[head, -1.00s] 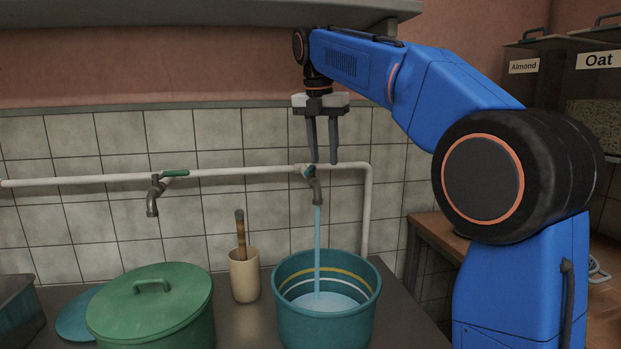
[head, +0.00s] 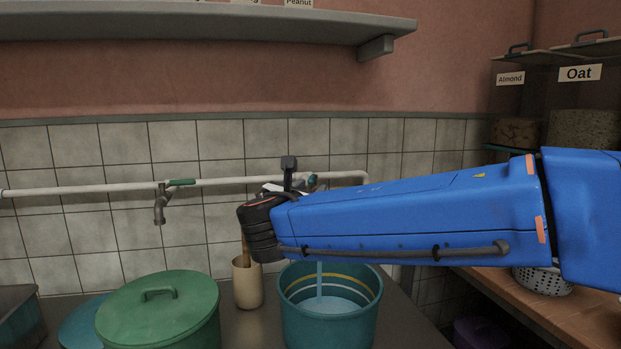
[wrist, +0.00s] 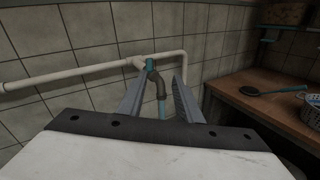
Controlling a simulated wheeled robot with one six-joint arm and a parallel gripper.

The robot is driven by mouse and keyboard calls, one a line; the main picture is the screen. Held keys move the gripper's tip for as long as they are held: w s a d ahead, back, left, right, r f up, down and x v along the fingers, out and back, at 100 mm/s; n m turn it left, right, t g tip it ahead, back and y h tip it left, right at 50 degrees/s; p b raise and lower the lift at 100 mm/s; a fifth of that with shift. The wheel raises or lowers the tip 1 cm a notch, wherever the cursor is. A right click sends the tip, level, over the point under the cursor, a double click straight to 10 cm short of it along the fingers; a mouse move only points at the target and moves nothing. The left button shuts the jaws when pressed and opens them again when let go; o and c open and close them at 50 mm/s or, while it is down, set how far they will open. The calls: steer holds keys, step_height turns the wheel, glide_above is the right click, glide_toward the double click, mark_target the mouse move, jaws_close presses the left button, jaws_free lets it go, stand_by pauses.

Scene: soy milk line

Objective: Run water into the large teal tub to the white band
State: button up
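The large teal tub (head: 328,330) stands on the counter with a yellow band and a lower white band inside. Water (head: 325,306) lies in it, its surface a little below the white band. A stream (head: 320,278) falls into it from the tap above. That tap's teal handle (head: 312,181) shows just above my arm; its spout is hidden there. In the wrist view the handle (wrist: 151,66) and grey spout (wrist: 161,88) appear between my fingers. My gripper (wrist: 160,84) is open, fingers apart on either side of the tap; contact cannot be told.
A second tap with a green handle (head: 181,182) is on the white pipe (head: 100,188) to the left. A green lidded pot (head: 160,315) and a beige cup (head: 247,285) with a wooden handle stand left of the tub. A wooden bench (head: 530,300) is at right.

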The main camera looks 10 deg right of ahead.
mark_target(314, 176)
steer(key=shift+n+t+y, duration=0.5)
steer(key=shift+t+y, duration=0.1)
steer(key=x, duration=0.5)
steer(key=a+x, duration=0.1)
steer(key=x, duration=0.9)
steer(key=shift+w+f, duration=0.35)
steer(key=shift+w, duration=0.3)
jaws_close()
